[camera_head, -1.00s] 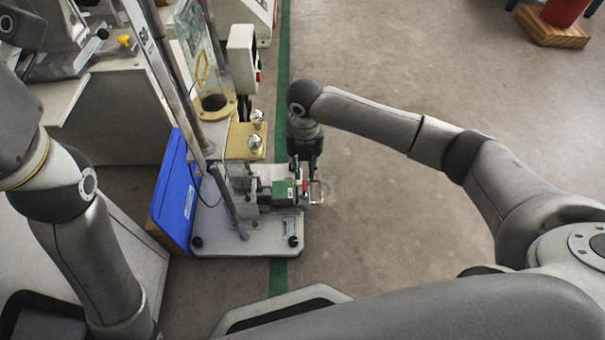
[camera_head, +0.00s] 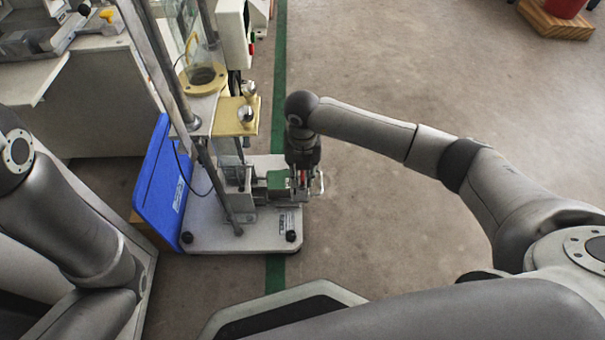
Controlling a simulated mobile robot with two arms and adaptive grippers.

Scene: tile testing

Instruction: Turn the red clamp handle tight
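The red clamp handle (camera_head: 303,177) shows as a small red spot at the right end of the green block (camera_head: 277,181) on the testing machine's base. My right gripper (camera_head: 304,189) points down right at the handle, and its fingers overlap most of it. I cannot tell whether the fingers are closed on the handle or only beside it. A light metal loop (camera_head: 320,183) stands just right of the fingers. My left arm is at the left edge, and its gripper is out of view.
The machine's white base plate (camera_head: 215,238) stands on the floor with a blue panel (camera_head: 160,190) at its left. Metal columns and a yellow plate (camera_head: 234,119) rise above it. The floor (camera_head: 420,90) to the right is clear up to a red object on a wooden block (camera_head: 553,20).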

